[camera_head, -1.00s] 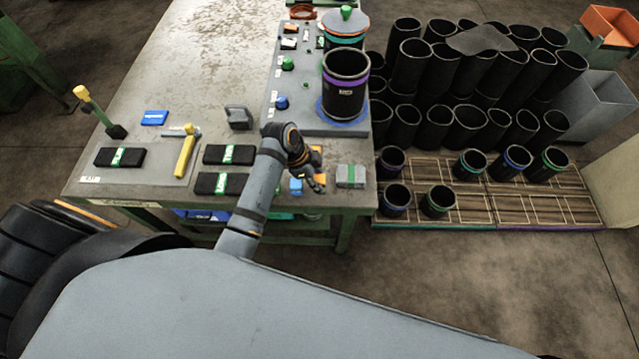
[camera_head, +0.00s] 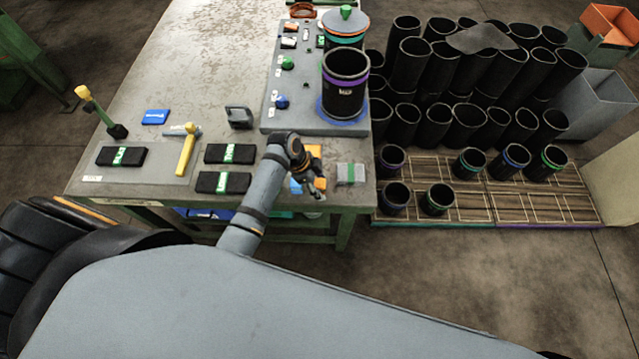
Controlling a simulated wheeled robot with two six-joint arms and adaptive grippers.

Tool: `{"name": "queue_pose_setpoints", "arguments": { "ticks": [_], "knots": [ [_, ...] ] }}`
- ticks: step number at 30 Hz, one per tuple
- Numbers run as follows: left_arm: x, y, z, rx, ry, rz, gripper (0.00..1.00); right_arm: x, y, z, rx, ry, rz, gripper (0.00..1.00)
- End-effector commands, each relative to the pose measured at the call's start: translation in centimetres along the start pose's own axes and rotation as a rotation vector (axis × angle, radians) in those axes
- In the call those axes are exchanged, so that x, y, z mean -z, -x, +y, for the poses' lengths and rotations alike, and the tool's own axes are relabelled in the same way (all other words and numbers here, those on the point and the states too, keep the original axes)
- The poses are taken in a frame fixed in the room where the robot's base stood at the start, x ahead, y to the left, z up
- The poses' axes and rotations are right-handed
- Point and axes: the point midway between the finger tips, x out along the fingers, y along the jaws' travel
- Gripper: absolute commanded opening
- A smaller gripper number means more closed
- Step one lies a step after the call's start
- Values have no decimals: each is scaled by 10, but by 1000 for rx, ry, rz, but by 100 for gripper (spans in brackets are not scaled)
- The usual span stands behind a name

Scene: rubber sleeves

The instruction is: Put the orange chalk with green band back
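My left gripper (camera_head: 316,191) hangs over the front right of the bench, pointing down toward the front edge. It is small and dark, and I cannot tell whether its fingers are open or shut. An orange piece (camera_head: 314,151) lies just behind it, and another orange piece (camera_head: 320,184) lies beside the fingertips, partly covered. I cannot make out a green band on either, so I cannot tell which is the chalk. A blue piece (camera_head: 296,187) is left of the fingertips. A grey block with a green band (camera_head: 350,174) lies to the right. My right gripper is not in view.
Black cases with green labels (camera_head: 229,153) and a yellow-handled tool (camera_head: 186,152) lie left of the arm. A black sleeve with a purple band (camera_head: 345,85) stands on the grey panel (camera_head: 300,122) behind. Many black sleeves stand right of the bench.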

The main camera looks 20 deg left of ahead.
Motion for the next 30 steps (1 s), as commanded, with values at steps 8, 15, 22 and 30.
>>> {"name": "queue_pose_setpoints", "arguments": {
  "ticks": [8,15,22,30],
  "knots": [
    [1,7,-1,2,-1,0,56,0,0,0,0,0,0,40],
    [0,59,-2,6,-3,-1,56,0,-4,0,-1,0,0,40],
    [0,107,-2,4,-2,-1,56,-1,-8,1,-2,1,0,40],
    [1,123,0,0,0,0,56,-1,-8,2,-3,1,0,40]
  ]
}}
